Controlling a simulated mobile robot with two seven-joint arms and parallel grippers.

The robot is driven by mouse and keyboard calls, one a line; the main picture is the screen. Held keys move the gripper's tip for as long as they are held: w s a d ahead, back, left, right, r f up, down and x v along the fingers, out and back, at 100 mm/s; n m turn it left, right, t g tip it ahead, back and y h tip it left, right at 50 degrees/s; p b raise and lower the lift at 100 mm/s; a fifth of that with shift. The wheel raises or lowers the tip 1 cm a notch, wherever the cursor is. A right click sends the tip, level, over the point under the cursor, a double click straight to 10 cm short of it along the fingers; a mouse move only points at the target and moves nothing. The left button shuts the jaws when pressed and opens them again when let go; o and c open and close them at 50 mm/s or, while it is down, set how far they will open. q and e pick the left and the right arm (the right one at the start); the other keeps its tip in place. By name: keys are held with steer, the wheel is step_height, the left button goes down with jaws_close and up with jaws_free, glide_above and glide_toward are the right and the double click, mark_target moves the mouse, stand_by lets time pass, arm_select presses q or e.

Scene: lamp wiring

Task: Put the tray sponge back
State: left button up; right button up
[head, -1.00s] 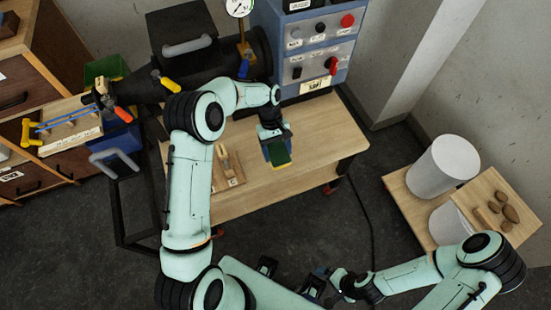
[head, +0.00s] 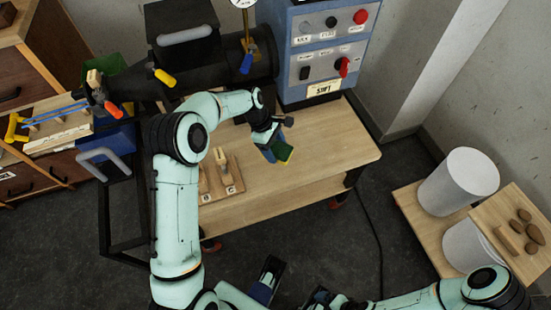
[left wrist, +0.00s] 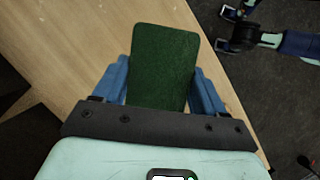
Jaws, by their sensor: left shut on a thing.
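The sponge appears tilted and clear of the bench. My right gripper (head: 292,287) is low at the bottom of the head view, its fingers apart and nothing seen between them. I cannot tell which thing is the sponge's tray.
A small wooden board with upright pieces (head: 228,188) lies on the bench left of the sponge. A blue-grey control box (head: 318,60) and a black machine (head: 215,75) stand behind. White cylinders (head: 458,180) and a board with brown pieces (head: 520,225) are at right. The bench's right part is clear.

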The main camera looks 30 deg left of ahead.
arm_select(q)
steer(key=shift+f+b, duration=0.3)
steer(key=shift+f, duration=2.95)
steer(key=shift+f, duration=0.15)
steer(key=o, duration=0.9)
steer(key=shift+o, duration=0.2)
steer(key=p+v, duration=0.1)
steer(key=v, duration=0.7)
steer(key=shift+d+f, duration=0.15)
